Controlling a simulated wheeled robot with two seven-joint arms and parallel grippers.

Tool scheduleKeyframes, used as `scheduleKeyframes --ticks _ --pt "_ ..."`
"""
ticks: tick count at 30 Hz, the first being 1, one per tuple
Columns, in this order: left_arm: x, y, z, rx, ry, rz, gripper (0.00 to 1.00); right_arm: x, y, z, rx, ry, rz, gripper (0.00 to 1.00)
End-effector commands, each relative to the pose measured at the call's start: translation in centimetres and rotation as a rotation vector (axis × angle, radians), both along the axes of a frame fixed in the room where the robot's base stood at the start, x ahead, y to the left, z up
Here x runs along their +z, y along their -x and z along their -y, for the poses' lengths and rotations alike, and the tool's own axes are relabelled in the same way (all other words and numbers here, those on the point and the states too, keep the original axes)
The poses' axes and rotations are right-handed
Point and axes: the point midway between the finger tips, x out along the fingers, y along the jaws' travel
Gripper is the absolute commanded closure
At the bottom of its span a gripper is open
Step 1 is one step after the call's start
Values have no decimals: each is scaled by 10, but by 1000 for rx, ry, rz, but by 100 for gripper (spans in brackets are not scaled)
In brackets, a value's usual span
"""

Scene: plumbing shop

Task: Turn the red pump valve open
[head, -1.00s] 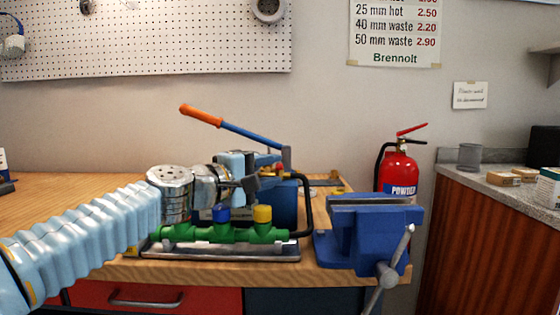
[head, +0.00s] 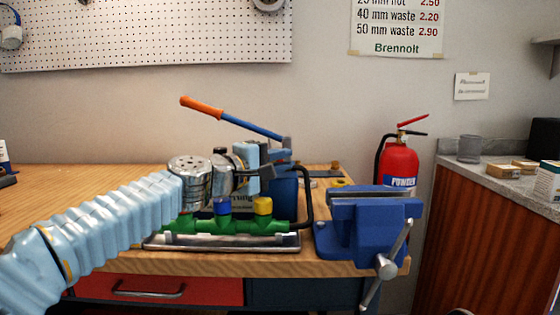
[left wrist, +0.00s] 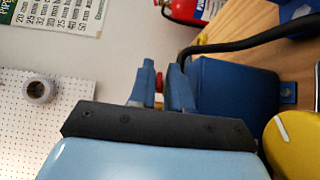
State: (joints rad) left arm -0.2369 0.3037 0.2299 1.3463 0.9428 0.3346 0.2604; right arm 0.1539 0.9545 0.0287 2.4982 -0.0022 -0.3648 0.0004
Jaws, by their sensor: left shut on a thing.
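The test pump has a blue tank (head: 285,197), also in the left wrist view (left wrist: 235,90), and a long blue lever with an orange grip (head: 203,108) slanting up to the left. My left gripper (head: 283,157) reaches over the tank's top from the left. In the left wrist view its two blue fingers (left wrist: 161,90) are closed on the small red pump valve (left wrist: 159,82), which shows between them. A bit of yellow shows just below the valve. In the head view the gripper hides the valve. My right gripper is not in view.
A green manifold (head: 240,226) with a blue cap (head: 222,206) and a yellow cap (head: 263,206) lies in front of the pump. A black hose (head: 308,195) curves beside the tank. A blue vise (head: 365,225) and a red extinguisher (head: 399,162) are to the right.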

Motion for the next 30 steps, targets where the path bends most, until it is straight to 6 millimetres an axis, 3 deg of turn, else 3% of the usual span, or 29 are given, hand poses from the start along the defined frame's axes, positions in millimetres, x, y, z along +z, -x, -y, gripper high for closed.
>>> scheduleKeyframes --ticks 8,18,30 --pt "2 1 5 67 -1 -1 100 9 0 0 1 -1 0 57" --pt "3 0 20 317 -4 -2 100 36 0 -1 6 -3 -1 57" --pt "-2 -9 31 632 -3 -2 100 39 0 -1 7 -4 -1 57"
